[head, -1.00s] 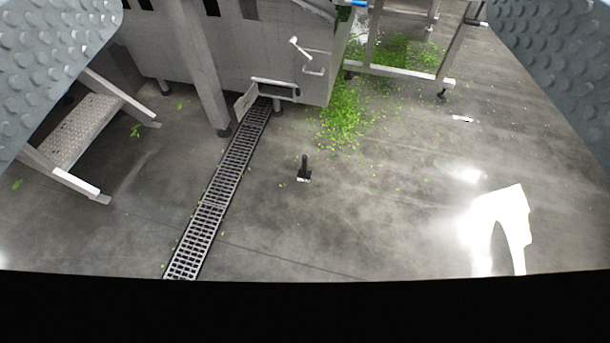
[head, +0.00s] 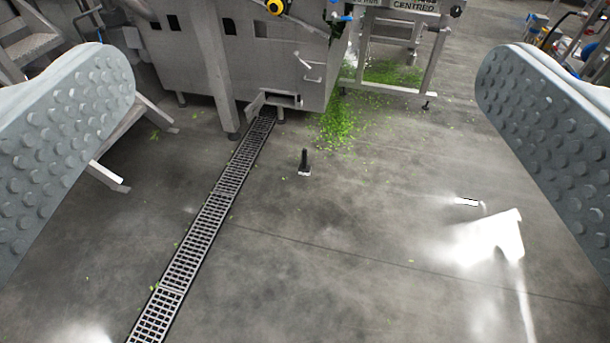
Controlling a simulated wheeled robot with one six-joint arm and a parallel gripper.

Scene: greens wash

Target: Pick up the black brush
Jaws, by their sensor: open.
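The black brush (head: 304,161) stands on the grey concrete floor near the middle of the head view, with its dark handle up and a pale edge at its base. My gripper (head: 305,95) is open, its two grey dimpled fingers wide apart at the left and right sides of the picture. Nothing is between the fingers close up. The brush is well beyond them, apart from both.
A slotted floor drain (head: 202,232) runs left of the brush. A steel machine (head: 240,75) stands behind it, with metal steps (head: 30,45) at far left. Spilled green leaves (head: 337,124) lie behind and right of the brush.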

